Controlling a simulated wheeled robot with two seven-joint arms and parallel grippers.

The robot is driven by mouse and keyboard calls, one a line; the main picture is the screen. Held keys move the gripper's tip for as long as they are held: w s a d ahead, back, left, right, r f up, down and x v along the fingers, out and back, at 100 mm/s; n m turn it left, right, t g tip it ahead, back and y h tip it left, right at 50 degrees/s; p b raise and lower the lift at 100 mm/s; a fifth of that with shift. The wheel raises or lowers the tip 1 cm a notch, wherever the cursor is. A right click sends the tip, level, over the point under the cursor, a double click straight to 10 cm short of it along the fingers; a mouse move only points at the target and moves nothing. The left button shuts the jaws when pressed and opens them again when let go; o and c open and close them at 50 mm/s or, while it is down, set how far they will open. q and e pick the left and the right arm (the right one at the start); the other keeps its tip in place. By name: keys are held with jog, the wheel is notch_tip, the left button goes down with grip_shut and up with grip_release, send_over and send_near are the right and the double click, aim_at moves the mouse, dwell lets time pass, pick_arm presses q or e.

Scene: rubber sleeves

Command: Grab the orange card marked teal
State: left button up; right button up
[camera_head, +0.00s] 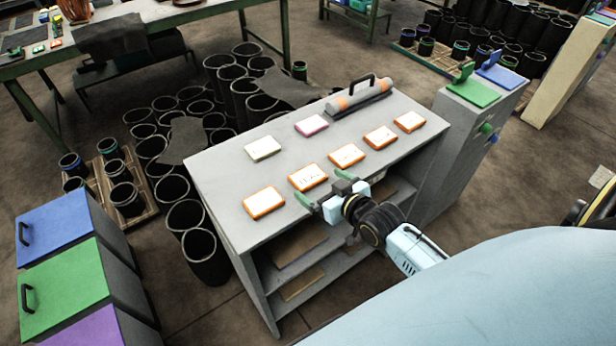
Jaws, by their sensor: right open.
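Several orange-edged cards with white faces lie in a row on the grey cabinet top (228,187). The orange card nearest my right gripper (308,176) has dark lettering that may read teal, but it is too small to be sure. Other orange cards lie to its left (264,202) and right (346,154), (380,137), (410,121); I cannot read their marks. My right gripper (318,187), with green fingertips, is open at the cabinet's front edge. Its fingers point toward the nearest card, and nothing is held. My left gripper is out of view.
A green-edged card (263,148) and a pink-edged card (311,125) lie behind the orange row. A grey cylinder with orange bands (360,94) lies at the back edge. Black sleeves (184,217) crowd the floor to the left. Coloured bins (65,288) stand at lower left.

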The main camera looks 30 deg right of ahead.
aim_at(309, 178)
jog(key=x, duration=0.3)
jog(key=shift+w+a+f, duration=0.1)
jog(key=shift+w+a, duration=0.05)
jog(key=shift+w, duration=0.2)
jog(key=c, duration=1)
